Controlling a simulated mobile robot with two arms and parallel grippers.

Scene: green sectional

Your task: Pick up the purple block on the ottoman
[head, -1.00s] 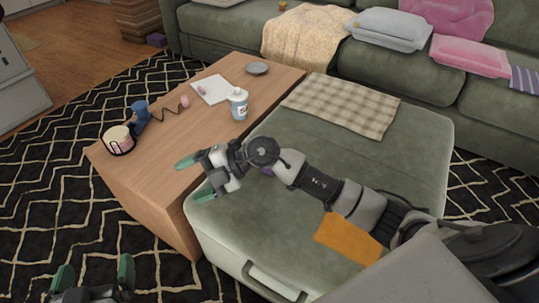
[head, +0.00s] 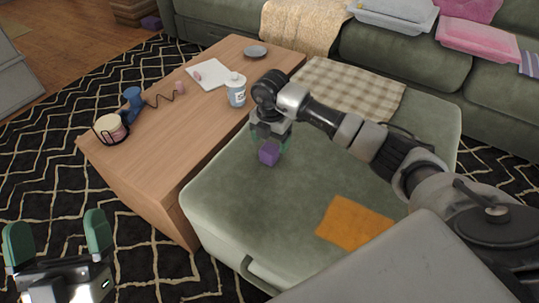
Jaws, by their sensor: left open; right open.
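The purple block (head: 269,154) sits on the green ottoman (head: 240,200), toward its left side. My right gripper (head: 270,146) points down directly over the block, its green fingertips beside the block's upper part. It is open; whether the fingers touch the block cannot be told. My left gripper (head: 58,242) is open and empty at the lower left, over the patterned rug, well away from the ottoman.
An orange cloth (head: 354,222) and a checkered blanket (head: 350,92) lie on the ottoman. The sofa (head: 400,70) is behind.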

